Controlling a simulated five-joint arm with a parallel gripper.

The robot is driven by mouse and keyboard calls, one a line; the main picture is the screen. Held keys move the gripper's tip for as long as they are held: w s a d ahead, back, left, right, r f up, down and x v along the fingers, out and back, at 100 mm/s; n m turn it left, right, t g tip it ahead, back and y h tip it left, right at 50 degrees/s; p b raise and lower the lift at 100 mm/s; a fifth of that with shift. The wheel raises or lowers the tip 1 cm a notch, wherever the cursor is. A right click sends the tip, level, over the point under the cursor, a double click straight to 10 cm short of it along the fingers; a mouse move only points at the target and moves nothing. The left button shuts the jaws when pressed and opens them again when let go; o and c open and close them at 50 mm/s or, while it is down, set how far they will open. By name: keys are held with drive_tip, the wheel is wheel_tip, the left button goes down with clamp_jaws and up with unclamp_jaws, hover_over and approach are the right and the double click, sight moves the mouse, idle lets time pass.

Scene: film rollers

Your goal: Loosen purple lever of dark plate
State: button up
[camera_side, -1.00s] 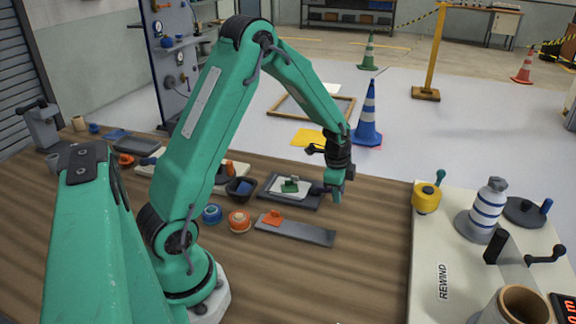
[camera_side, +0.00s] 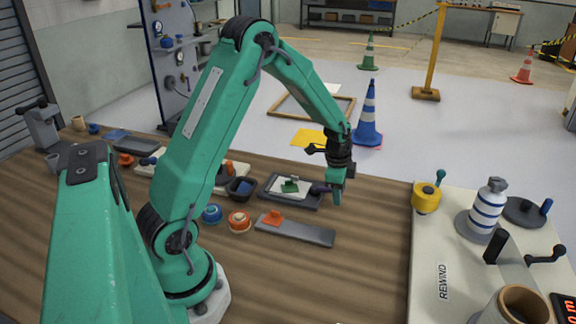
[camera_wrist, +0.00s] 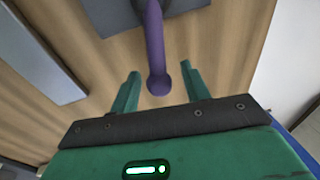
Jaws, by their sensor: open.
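The dark plate (camera_side: 273,197) lies on the wooden bench, with a white sheet (camera_side: 302,192) and a small green block (camera_side: 290,186) on it. The purple lever (camera_side: 317,188) sticks out at the plate's right end, towards my gripper (camera_side: 337,196). In the wrist view the purple lever (camera_wrist: 154,40) runs down from the dark plate (camera_wrist: 110,14), its rounded knob lying between the two green fingers. My gripper (camera_wrist: 160,74) is open, one finger on each side of the lever, with a gap showing at both sides. The lever's base is partly out of frame in the wrist view.
A grey plate with an orange block (camera_side: 273,217) lies in front of the dark plate. A dark bowl (camera_side: 241,189), orange roller (camera_side: 239,220) and blue roller (camera_side: 212,214) are to the left. A white rewind station (camera_side: 430,245) stands at right, with bare bench before it.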

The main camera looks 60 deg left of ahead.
drive_tip(key=shift+r, duration=0.1)
drive_tip(key=shift+s+d+r, duration=0.1)
drive_tip(key=shift+s+r, duration=0.1)
drive_tip(key=shift+r, duration=1.05)
drive_tip(key=shift+s+d+r, duration=0.1)
drive_tip(key=shift+s+r, duration=0.15)
drive_tip(key=shift+r, duration=1)
drive_tip(key=shift+s+r, duration=0.2)
drive_tip(key=shift+r, duration=1.05)
drive_tip(key=shift+c, duration=0.3)
drive_tip(key=shift+r, duration=0.1)
drive_tip(key=c, duration=0.7)
drive_tip(key=shift+s+r, duration=0.15)
drive_tip(key=shift+s, duration=0.05)
clamp_jaws()
drive_tip(key=s+d+r+m+t+y, duration=0.1)
drive_tip(key=s+r+m+t, duration=0.2)
drive_tip(key=s, duration=0.7)
drive_tip(key=shift+d+r+m+t, duration=0.25)
drive_tip(key=shift+r+m+t, duration=0.15)
drive_tip(key=shift+r+m, duration=0.6)
